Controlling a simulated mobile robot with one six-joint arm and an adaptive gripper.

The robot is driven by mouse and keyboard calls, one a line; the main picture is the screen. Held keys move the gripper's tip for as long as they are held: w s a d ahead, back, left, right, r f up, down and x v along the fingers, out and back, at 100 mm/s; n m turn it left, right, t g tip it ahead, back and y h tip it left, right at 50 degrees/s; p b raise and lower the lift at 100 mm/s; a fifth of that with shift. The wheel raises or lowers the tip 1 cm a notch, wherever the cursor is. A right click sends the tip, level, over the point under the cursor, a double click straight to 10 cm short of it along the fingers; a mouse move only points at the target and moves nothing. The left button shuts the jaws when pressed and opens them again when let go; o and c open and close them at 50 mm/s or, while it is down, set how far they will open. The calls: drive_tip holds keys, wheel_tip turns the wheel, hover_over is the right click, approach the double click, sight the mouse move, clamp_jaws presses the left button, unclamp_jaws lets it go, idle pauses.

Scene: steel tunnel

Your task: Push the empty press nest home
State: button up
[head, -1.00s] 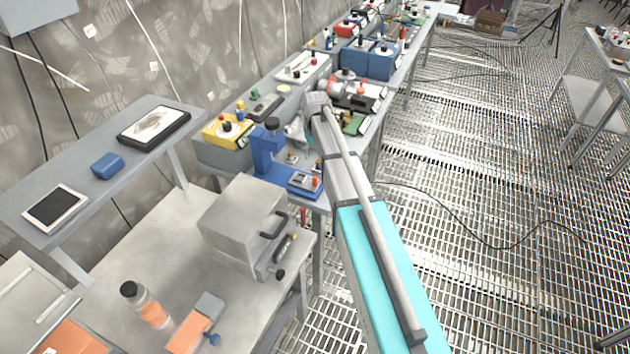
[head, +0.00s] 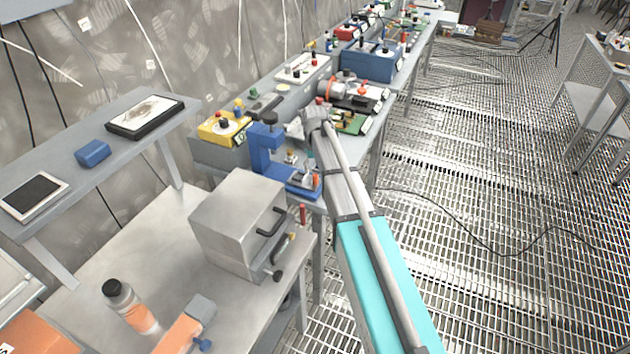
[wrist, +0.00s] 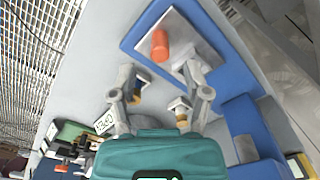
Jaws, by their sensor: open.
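The blue press (head: 264,150) stands on the bench edge, its upright frame behind its flat base. The press nest (head: 304,181) is a grey slide on the front of that base with an orange-red knob (wrist: 160,45). In the wrist view the pale nest plate (wrist: 181,28) lies on the blue base (wrist: 133,38). My gripper (wrist: 160,82) is open and empty, its fingers spread on the near side of the knob. The right fingertip appears close to the nest; contact cannot be told.
A grey metal box with a black handle (head: 238,222) stands left of and nearer than the press. A yellow control box (head: 222,129) is behind it. A green board (head: 350,123) lies beyond my wrist. The grating floor to the right is open, with a cable across it.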

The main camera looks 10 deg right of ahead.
sight(315, 175)
drive_tip(key=shift+f+b, duration=1.55)
drive_tip(key=shift+f, duration=0.35)
drive_tip(key=shift+c, duration=0.2)
clamp_jaws()
